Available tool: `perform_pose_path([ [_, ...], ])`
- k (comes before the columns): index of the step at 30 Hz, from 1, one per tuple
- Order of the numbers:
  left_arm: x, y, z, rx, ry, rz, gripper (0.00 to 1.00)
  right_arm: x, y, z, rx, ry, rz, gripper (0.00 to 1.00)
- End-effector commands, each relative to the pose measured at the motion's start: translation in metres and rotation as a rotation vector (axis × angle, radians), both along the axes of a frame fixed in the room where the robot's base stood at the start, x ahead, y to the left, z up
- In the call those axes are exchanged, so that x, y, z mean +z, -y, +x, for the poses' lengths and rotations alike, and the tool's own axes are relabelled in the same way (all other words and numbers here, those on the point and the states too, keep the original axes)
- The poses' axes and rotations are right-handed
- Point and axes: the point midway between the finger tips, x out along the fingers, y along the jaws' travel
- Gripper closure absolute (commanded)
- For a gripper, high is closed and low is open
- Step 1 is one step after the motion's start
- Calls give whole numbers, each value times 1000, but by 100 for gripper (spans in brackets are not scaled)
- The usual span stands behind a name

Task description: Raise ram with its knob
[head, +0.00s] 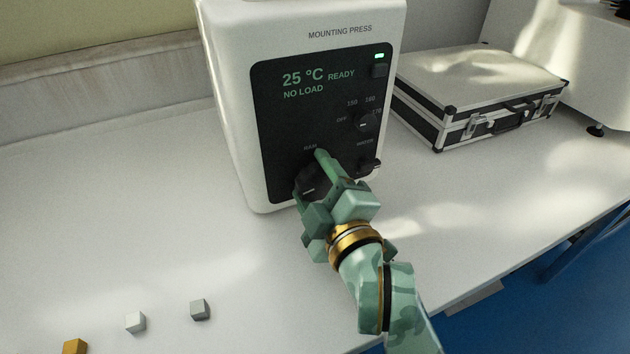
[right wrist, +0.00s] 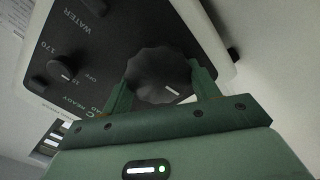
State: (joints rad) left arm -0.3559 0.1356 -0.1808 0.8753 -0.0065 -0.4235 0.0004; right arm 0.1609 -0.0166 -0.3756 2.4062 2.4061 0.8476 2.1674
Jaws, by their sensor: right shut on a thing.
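The white mounting press (head: 225,110) stands on the bench, its black front panel (head: 275,125) facing me. Its display reads 25 °C, READY, NO LOAD. The ram knob (head: 309,187) is a large dark scalloped knob low on the panel, under the label RAM. My right gripper (head: 311,175) has its fingers on either side of this knob and is shut on it. In the right wrist view the knob (right wrist: 155,72) sits between the two green fingers, with a white mark at its lower right. My left gripper is not in view.
A smaller temperature knob (head: 363,123) and a dark water control (head: 369,165) sit on the panel just right of my gripper. A silver-and-black case (head: 480,95) lies right of the press. Small grey (head: 200,309), white (head: 135,322) and yellow (head: 75,346) cubes lie at the front left.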

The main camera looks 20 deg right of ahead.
Motion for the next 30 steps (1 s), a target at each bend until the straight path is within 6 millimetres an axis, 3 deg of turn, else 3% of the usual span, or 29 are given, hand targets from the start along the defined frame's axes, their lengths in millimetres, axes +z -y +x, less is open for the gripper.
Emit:
perform_pose_path([
  [1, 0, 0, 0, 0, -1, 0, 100, -3, -1, 0, 2, -9, 1, 37],
  [3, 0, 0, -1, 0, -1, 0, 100, -3, -1, 0, 1, -8, 1, 18],
  [14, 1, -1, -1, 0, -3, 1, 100, -2, 0, -5, 1, -3, -1, 18],
  [20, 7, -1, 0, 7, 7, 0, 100, 1, 1, -41, 0, -7, -2, 18],
  [30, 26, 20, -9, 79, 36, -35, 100, 2, 4, -104, -2, -5, 1, 18],
])
